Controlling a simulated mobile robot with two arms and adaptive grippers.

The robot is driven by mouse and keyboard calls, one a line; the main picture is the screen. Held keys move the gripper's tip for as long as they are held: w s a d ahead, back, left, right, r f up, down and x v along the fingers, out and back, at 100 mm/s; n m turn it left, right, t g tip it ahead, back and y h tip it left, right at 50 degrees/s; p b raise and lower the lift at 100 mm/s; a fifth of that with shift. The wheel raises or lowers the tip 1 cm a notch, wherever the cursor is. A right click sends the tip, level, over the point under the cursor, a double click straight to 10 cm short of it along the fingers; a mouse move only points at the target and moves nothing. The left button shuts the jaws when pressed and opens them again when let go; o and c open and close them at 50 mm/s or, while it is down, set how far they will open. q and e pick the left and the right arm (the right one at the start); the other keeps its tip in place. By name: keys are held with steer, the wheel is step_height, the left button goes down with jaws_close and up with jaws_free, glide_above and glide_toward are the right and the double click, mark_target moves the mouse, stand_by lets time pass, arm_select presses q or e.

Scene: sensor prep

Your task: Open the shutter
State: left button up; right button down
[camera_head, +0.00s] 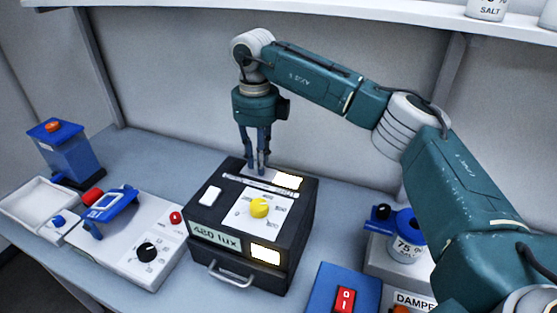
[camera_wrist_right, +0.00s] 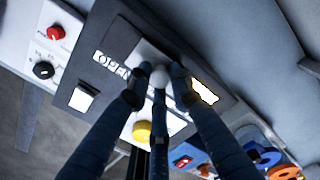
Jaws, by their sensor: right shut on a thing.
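The dark light box (camera_head: 302,203) stands on the bench with a yellow dial (camera_head: 258,208), a "480 lux" display (camera_head: 215,236) and a lit front window (camera_head: 265,255). On its top, a grey shutter plate (camera_wrist_right: 147,52) lies beside a bright slot (camera_wrist_right: 204,91), which also shows in the head view (camera_head: 289,181). The slot is partly uncovered. My right gripper (camera_head: 257,168) points down over the box top. Its fingers are shut on the shutter's pale round knob (camera_wrist_right: 160,77). The fingers hide part of the plate and label. My left gripper is not in view.
A white device (camera_head: 130,240) with a black knob and a blue clamp sits left of the box. Further left are a white tray (camera_head: 38,200) and a blue dispenser (camera_head: 68,155). A blue switch box (camera_head: 328,285) and a weight holder (camera_head: 404,245) stand right. A shelf (camera_head: 330,8) runs above.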

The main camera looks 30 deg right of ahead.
steer(key=shift+w+a, duration=0.75)
steer(key=shift+w, duration=0.2)
steer(key=shift+s, duration=0.1)
steer(key=c, duration=1.5)
jaws_free()
steer(key=shift+c, duration=0.2)
step_height(320, 180, up, 12)
